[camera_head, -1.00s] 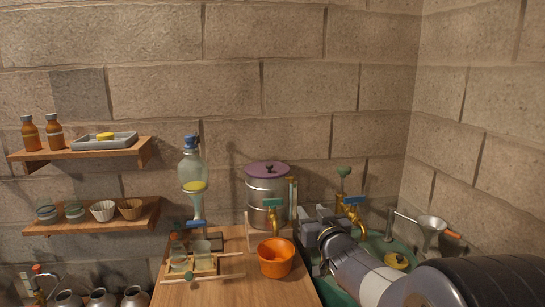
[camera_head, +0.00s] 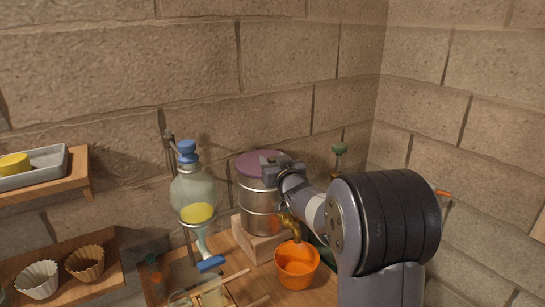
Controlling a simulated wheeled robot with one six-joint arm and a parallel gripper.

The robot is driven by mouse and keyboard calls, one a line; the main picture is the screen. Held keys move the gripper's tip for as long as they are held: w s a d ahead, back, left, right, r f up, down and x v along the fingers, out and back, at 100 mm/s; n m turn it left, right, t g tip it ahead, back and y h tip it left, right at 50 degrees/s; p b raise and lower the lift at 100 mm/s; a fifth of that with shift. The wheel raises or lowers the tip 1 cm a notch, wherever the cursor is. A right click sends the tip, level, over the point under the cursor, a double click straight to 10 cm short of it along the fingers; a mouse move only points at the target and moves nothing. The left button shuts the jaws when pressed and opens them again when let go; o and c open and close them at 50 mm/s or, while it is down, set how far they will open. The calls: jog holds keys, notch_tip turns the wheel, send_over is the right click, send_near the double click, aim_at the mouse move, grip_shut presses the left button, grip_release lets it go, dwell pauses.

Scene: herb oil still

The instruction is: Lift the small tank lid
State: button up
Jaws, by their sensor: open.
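The small tank (camera_head: 258,208) is a shiny metal cylinder on a wooden block at the back of the wooden table. Its purple lid (camera_head: 258,158) sits on top and looks closed. My gripper (camera_head: 268,170) is at the lid's right front edge, in front of the tank's upper rim. It is open, with nothing visibly held. My arm comes in from the right and hides part of the tank's right side. I cannot tell whether the fingers touch the lid, and any knob on it is hidden.
A brass tap (camera_head: 290,226) is at the tank's front, above an orange bucket (camera_head: 297,262). A glass separating funnel (camera_head: 195,190) with a blue stopper stands to the left. A shelf with fluted cups (camera_head: 86,262) is at far left. A stone wall is close behind.

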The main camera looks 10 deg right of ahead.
jog(key=shift+w+a, duration=0.1)
jog(key=shift+w, duration=0.45)
jog(key=shift+c, duration=0.4)
grip_shut()
